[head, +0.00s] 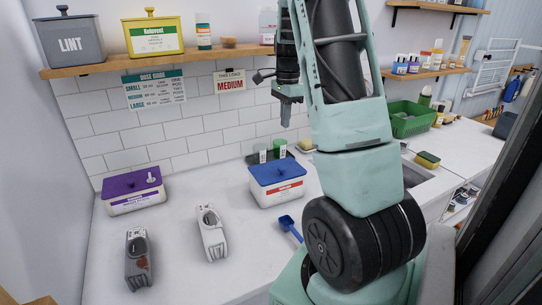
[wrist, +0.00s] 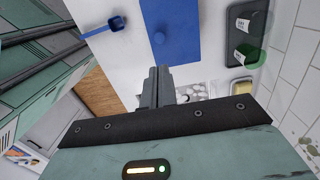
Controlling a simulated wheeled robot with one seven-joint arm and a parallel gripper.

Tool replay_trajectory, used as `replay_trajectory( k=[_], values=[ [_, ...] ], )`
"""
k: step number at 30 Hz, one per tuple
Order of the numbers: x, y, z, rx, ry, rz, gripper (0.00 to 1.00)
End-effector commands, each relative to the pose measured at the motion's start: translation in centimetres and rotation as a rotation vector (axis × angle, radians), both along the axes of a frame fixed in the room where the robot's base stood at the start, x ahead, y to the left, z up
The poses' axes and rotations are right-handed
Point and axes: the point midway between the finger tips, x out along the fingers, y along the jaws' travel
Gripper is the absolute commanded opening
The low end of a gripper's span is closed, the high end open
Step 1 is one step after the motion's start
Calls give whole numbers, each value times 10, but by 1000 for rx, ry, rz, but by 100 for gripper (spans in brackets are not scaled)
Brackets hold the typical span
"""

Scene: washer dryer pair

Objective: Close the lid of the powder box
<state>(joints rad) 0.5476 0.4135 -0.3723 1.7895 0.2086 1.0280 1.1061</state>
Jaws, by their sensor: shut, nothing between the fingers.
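Two white boxes with lids stand on the counter; their labels are too small to read, so I cannot tell which is the powder box. One has a blue lid (head: 277,173), which lies flat on it and appears shut. The other has a purple lid (head: 131,181), which also appears down on its box. My gripper (head: 286,124) is shut and empty, pointing down above the counter behind the blue-lidded box.
Two grey-and-white devices, one white (head: 211,234) and one grey (head: 138,260), lie in front. A wooden shelf (head: 160,64) hangs above; counter between boxes is clear.

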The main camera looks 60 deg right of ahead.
Motion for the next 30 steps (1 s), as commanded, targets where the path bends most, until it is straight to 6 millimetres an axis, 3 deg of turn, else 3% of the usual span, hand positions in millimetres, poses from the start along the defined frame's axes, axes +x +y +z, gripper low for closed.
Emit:
replay_trajectory(
  k=[8, 21, 30],
  values=[
    [-2, 2, -28, 5, 4, -3, 0],
    [-3, 7, -113, 5, 4, -3, 0],
    [-2, 8, -138, 1, 0, -2, 0]
  ],
)
